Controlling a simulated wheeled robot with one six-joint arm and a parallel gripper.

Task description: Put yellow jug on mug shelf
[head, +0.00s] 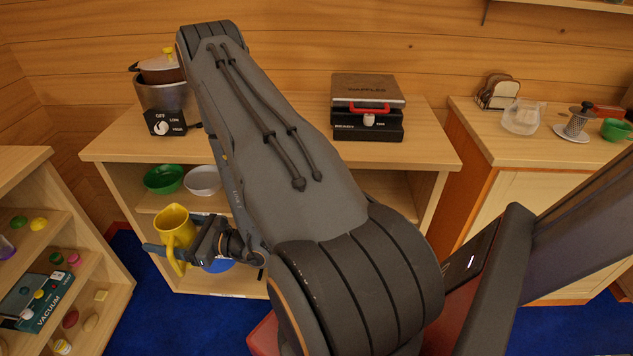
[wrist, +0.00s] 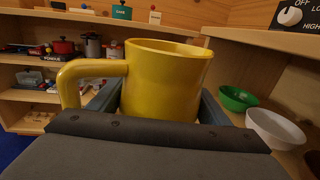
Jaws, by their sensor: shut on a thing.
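The yellow jug (head: 175,232) is held upright in my gripper (head: 180,250), in front of the wooden shelf unit. In the wrist view the jug (wrist: 165,82) fills the middle, with its handle to the left and a finger on each side of its body. My gripper (wrist: 160,112) is shut on the jug. I cannot tell which shelf is the mug shelf; no mugs show clearly on the shelf unit in front of me.
The shelf unit (head: 125,147) holds a green bowl (head: 164,179) and a white bowl (head: 203,181) on its middle shelf. A waffle maker (head: 368,105) and a slow cooker (head: 168,95) stand on top. A low shelf (head: 115,275) with small items is at left.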

